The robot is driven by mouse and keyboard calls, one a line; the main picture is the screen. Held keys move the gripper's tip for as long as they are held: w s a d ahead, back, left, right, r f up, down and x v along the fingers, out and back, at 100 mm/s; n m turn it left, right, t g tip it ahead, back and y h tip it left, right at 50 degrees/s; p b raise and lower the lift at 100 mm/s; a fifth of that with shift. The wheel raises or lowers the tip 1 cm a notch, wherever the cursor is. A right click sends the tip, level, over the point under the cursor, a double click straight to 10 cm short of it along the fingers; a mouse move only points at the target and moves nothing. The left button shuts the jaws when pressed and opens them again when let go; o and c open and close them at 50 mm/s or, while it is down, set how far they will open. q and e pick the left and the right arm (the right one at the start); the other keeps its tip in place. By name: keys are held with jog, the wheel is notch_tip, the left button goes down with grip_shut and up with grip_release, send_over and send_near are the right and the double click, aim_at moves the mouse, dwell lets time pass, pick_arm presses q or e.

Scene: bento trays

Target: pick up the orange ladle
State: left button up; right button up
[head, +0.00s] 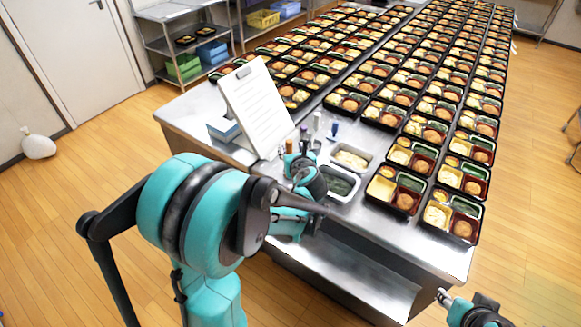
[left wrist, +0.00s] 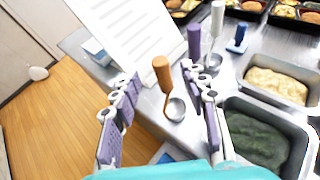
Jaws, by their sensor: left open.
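The orange ladle (left wrist: 162,72) stands with its handle up and its metal bowl on the steel counter in the left wrist view. Its orange handle also shows small in the head view (head: 289,146), just beyond my left gripper. My left gripper (left wrist: 160,82) is open, with one finger on each side of the ladle; I see no finger touching it. In the head view my left gripper (head: 296,163) is over the counter's front edge, partly hidden by my arm. My right gripper (head: 445,296) is at the bottom right, away from the counter, too small to judge.
A purple-handled ladle (left wrist: 195,40) stands close behind the right finger, with white (left wrist: 217,18) and blue (left wrist: 240,34) ones beyond. Pans of pale food (left wrist: 277,82) and dark green food (left wrist: 255,140) lie right. A white sheet (head: 257,108) stands at left. Bento trays (head: 408,160) fill the counter behind.

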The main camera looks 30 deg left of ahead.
aim_at(290, 144)
pick_arm(q)
jog(key=b+x, duration=0.2)
jog(key=x, duration=0.4)
jog(key=shift+w+f, duration=0.2)
jog(key=shift+f, duration=0.1)
jog(key=shift+s+r, duration=0.15)
jog(key=c, duration=0.3)
grip_shut()
